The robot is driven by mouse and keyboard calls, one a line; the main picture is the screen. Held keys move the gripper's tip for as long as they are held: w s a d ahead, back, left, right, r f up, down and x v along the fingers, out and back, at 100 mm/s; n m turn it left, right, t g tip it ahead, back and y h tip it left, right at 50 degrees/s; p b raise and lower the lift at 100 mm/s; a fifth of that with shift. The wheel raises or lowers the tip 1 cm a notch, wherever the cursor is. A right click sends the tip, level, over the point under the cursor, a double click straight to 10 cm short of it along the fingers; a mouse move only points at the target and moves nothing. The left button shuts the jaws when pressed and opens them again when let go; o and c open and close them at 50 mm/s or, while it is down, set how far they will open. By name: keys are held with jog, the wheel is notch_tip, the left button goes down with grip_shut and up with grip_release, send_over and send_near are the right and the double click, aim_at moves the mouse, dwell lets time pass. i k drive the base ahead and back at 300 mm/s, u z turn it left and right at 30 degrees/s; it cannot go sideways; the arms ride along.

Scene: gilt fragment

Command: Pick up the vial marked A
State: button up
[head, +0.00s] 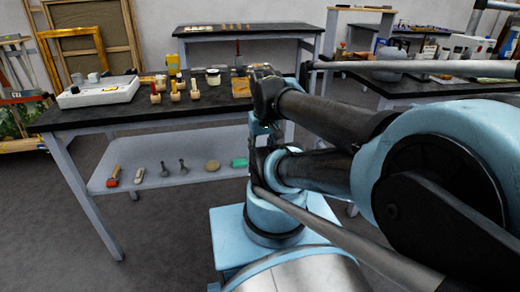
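Several small vials stand in a group on the dark-topped table at the left of the head view. They have pale tan bodies, some with red tops: one at the left (155,93), one in the middle (175,92), one at the right (195,90) and one behind (181,81). Their markings are too small to read, so I cannot tell which is A. My arm crosses from the right, and its dark far end is over the table's right end, apart from the vials. My gripper's fingers cannot be made out clearly there. Nothing visibly held.
The table (120,117) also bears a white device (98,92), a yellow bottle (172,64), a jar (213,77) and a brown block (241,88). Its lower shelf (190,148) holds several tools. Another table (245,31) stands behind. Floor in front is clear.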

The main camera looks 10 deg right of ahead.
aim_at(158, 78)
jog(key=u, duration=2.3)
jog(key=i, duration=0.55)
jog(key=z, duration=1.9)
jog(key=k, duration=0.35)
jog(key=u, duration=0.05)
